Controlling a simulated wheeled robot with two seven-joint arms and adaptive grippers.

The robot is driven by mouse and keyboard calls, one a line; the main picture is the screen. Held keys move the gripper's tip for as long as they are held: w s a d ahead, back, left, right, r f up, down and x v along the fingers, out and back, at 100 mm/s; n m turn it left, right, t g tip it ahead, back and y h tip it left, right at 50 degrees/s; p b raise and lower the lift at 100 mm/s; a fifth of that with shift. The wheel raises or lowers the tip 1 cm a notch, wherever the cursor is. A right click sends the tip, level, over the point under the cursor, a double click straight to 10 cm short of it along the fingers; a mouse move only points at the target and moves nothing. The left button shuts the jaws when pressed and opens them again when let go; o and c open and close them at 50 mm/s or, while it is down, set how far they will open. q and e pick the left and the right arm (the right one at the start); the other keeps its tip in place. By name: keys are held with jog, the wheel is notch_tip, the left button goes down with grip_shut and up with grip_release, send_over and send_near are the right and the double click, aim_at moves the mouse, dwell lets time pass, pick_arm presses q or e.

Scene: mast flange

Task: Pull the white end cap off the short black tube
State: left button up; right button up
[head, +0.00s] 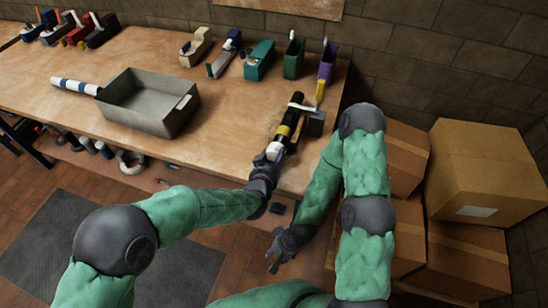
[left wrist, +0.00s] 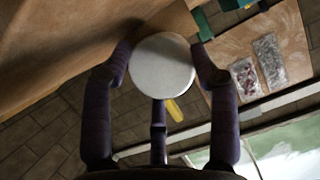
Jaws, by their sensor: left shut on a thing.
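The short black tube (head: 288,124) with yellow bands lies near the right end of the workbench, beside a dark clamp-like block (head: 316,122). The white end cap (head: 274,150) is at the tube's near end. It shows in the left wrist view as a pale round disc (left wrist: 162,66) between the fingers. My left gripper (head: 270,158) is shut on the cap, its fingers around the disc's edge (left wrist: 163,75). Whether there is a gap between cap and tube is too small to tell. My right gripper (head: 274,258) is open and empty, low in front of the bench.
A grey metal tray (head: 150,122) and a blue-and-white striped tube (head: 75,86) lie on the bench (head: 225,120). Several coloured holders (head: 259,60) line the back. Cardboard boxes (head: 490,170) stand at the right. Bench space between tray and black tube is clear.

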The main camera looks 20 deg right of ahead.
pick_arm(q)
jog(key=shift+s+a+p, duration=0.35)
jog(key=shift+s+a, duration=0.4)
jog(key=shift+s, duration=0.35)
jog(key=shift+s+a+p, duration=0.35)
jog(key=shift+s+a, duration=0.4)
jog(key=shift+s, duration=0.35)
jog(key=shift+s, duration=0.1)
